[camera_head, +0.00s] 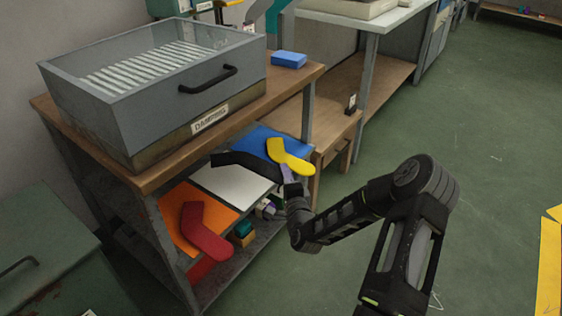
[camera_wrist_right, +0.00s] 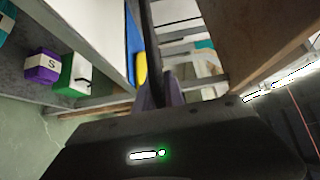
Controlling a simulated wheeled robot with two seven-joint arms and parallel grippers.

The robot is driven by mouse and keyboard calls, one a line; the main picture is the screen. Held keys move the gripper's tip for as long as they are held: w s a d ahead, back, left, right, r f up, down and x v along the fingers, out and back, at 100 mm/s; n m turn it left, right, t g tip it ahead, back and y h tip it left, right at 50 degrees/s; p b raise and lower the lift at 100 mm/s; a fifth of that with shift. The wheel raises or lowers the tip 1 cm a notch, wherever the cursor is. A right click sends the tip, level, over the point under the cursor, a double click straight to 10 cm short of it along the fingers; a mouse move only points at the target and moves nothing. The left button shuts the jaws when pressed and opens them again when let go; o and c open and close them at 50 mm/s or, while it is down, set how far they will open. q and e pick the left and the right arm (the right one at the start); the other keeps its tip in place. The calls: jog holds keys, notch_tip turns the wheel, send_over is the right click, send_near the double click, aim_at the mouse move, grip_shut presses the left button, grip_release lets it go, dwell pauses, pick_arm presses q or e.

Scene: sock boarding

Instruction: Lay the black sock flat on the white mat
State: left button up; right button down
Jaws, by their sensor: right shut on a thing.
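The black sock (camera_head: 243,163) extends over the far part of the white mat (camera_head: 228,186) on the shelf under the drawer unit. Its right end meets my right gripper (camera_head: 288,180), which is shut on it at the shelf's front edge. I cannot tell how much of the sock touches the mat. In the right wrist view the black sock (camera_wrist_right: 151,45) is a thin dark strip, seen edge-on, running up from the fingers (camera_wrist_right: 169,88). The white mat (camera_wrist_right: 97,28) shows left of it. My left gripper is not in view.
A yellow sock (camera_head: 290,157) lies on the blue mat (camera_head: 262,134), close beside my gripper. A red sock (camera_head: 203,234) lies on the orange mat (camera_head: 180,208). The tabletop (camera_head: 150,180) overhangs the shelf. Small boxes stand below.

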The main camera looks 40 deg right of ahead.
jog(key=shift+s+r, duration=0.1)
notch_tip(320, 180, down, 5)
jog(key=b, duration=0.3)
jog(key=shift+r+b, duration=0.1)
jog(key=shift+b, duration=0.25)
dwell(0.3)
jog(key=c, duration=1)
grip_release()
jog(key=shift+f, duration=0.2)
jog(key=shift+f+b, duration=0.45)
jog(key=shift+b, duration=0.05)
